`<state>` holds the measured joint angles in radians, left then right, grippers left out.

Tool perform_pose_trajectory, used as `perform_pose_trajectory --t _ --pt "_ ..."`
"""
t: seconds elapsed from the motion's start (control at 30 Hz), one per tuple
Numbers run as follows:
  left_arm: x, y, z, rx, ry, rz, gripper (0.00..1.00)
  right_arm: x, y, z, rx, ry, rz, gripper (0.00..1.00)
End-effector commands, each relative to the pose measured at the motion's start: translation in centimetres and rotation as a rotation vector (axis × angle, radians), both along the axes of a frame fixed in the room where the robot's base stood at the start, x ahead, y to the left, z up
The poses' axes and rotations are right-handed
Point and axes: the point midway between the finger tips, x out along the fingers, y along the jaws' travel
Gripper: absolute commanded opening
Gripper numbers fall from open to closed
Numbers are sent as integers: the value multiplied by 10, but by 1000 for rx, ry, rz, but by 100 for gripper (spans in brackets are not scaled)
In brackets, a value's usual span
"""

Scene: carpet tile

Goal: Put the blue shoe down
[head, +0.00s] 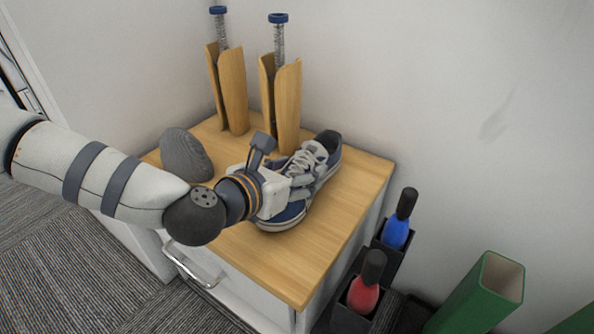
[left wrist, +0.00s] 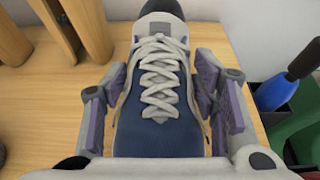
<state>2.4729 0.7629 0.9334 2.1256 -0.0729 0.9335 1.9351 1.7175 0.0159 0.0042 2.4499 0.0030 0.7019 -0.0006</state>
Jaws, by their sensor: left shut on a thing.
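The blue shoe (head: 318,172) has white laces and a pale sole. It is at the wooden top (head: 300,268) of a white cabinet, toe toward the front. My left gripper (head: 285,192) reaches in from the left and is shut on the shoe. In the left wrist view the shoe (left wrist: 158,130) lies lengthwise between the two fingers (left wrist: 160,105), one on each side. I cannot tell whether the sole touches the wood. My right gripper is not in view.
Two wooden shoe trees (head: 233,92) (head: 287,105) stand at the back of the top, and a grey ridged stone-like object (head: 186,155) sits at left. Right of the cabinet are blue (head: 398,225) and red (head: 364,288) bottles in dark holders and a green bin (head: 484,295). The front right of the top is clear.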

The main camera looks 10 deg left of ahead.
Motion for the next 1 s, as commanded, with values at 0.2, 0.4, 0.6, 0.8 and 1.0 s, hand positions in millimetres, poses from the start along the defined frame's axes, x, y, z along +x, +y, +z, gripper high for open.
perform_pose_trajectory --t 0.2,0.4,0.6,0.8,1.0 --pt "0 0 -2 0 1 0 74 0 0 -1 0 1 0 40" --pt "0 0 -1 0 0 0 74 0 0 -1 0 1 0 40" --pt "-16 6 12 -1 0 1 74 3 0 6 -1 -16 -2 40" --pt "-62 23 33 -2 0 3 74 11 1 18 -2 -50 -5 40" --pt "-96 35 46 0 -1 2 74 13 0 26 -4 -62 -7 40"
